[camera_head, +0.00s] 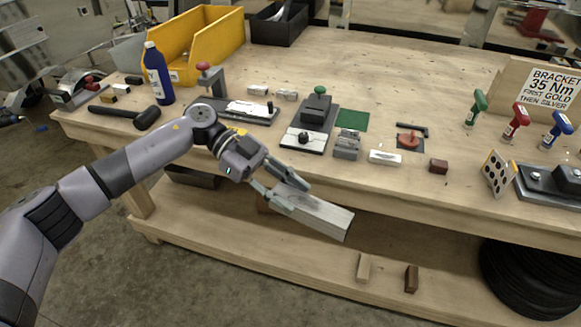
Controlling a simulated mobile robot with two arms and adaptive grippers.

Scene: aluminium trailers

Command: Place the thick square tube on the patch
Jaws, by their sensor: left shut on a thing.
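The thick square tube (328,217) is a long silvery-grey bar. My left gripper (300,198) is shut on its left end and holds it tilted, in front of the workbench's front edge. The tube's other end points down to the right. The patch (353,120) is a flat dark green square on the bench top, beyond the tube and slightly to its right. Nothing lies on the patch. My right gripper is not in view.
A clamp fixture (310,125) with a green knob stands left of the patch. A grey metal block (347,145) and a white-topped block (385,158) sit nearer the front. An orange-red piece (409,139) lies on a dark plate to the right. Bare wood lies behind the patch.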

